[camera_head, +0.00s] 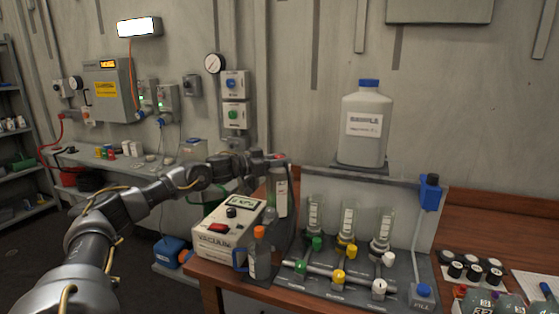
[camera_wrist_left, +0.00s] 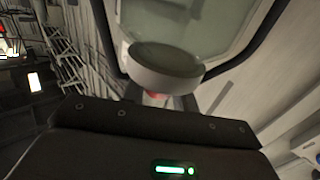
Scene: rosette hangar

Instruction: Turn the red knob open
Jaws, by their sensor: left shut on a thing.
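The red knob (camera_head: 279,156) shows as a small red patch at the top of a labelled clear bottle (camera_head: 281,198), behind the vacuum box. My left gripper (camera_head: 272,160) comes in from the left at that height and is shut on the knob. Its fingers hide most of the knob, so I cannot tell how far it is turned. In the left wrist view, a small red patch (camera_wrist_left: 155,95) shows below a pale round piece (camera_wrist_left: 165,75), just past the dark gripper body. My right gripper is not in view.
A vacuum box (camera_head: 228,228) with a display and red switch stands below my left forearm. An orange-capped bottle (camera_head: 259,255) stands in front. A rack (camera_head: 400,205) with several cylinders and coloured valves is to the right, with a large sample bottle (camera_head: 364,135) above.

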